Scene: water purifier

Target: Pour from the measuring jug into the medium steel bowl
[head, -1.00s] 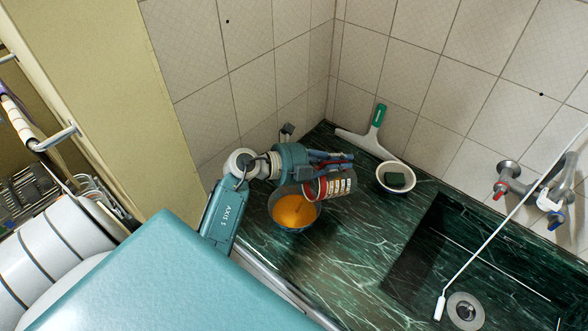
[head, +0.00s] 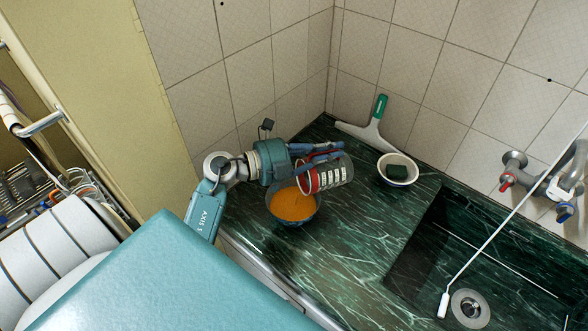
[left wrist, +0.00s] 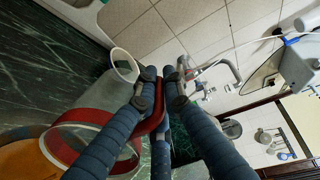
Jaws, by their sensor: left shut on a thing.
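The clear measuring jug (head: 335,174), with a red rim, red handle and white markings, is tipped nearly on its side. Its mouth faces left, above the medium steel bowl (head: 297,225), which stands on the counter holding orange liquid (head: 292,204). My left gripper (head: 337,151) is shut on the jug's red handle. In the left wrist view the fingers (left wrist: 158,88) close around the handle, and the jug's red rim (left wrist: 62,140) is beside the orange liquid (left wrist: 25,160). The jug looks mostly clear inside; whether liquid still runs out is hard to tell. My right gripper is out of view.
A sink (head: 430,262) with a tap (head: 540,183) and a thin white stick (head: 490,242) lie to the right. Dishes are at far left.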

